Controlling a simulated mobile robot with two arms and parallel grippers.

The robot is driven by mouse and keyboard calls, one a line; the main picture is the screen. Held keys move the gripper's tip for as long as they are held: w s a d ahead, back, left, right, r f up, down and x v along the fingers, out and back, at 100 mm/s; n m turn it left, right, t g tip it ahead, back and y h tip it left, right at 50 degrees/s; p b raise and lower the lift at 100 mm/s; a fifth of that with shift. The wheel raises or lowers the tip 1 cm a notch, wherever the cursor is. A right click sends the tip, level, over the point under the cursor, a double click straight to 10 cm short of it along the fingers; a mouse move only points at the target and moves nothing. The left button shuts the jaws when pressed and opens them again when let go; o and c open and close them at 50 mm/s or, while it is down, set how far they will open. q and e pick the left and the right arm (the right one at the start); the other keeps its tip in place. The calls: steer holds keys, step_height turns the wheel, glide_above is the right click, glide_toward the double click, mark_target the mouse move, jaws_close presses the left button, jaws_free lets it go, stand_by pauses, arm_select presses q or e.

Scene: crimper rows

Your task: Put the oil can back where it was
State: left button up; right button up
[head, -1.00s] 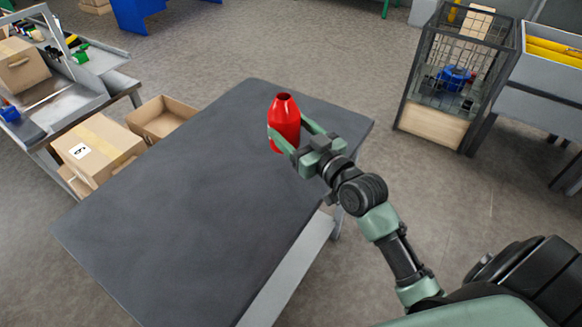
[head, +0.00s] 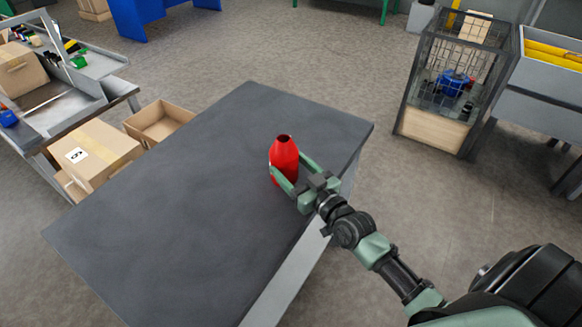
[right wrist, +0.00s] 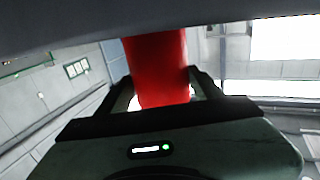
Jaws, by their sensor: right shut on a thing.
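The oil can (head: 284,156) is a red bottle-shaped can with a narrowed top and a dark opening. It is upright at the right part of the dark grey table (head: 180,205). My right gripper (head: 291,174) is shut on the can from the near right side, one finger on each side of it. In the right wrist view the red can (right wrist: 160,70) fills the space between the fingers (right wrist: 160,95). Whether the can's base touches the table cannot be told for sure. My left gripper is not in view.
The rest of the tabletop is clear. Cardboard boxes (head: 98,152) and an open carton (head: 160,122) stand on the floor left of the table. A workbench (head: 85,115) is at far left. A wire cage (head: 452,85) and a grey bin unit (head: 545,90) stand at the right.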

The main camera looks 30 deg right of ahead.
steer(key=shift+f, duration=0.15)
steer(key=o, duration=1.7)
steer(key=shift+s, duration=0.15)
steer(key=s, duration=0.4)
steer(key=s+d, duration=0.1)
steer(key=s, duration=0.2)
steer(key=s+b, duration=0.1)
steer(key=s, duration=0.3)
steer(key=shift+s+d+r, duration=0.25)
steer(key=shift+s+d, duration=0.05)
steer(key=shift+d, duration=0.1)
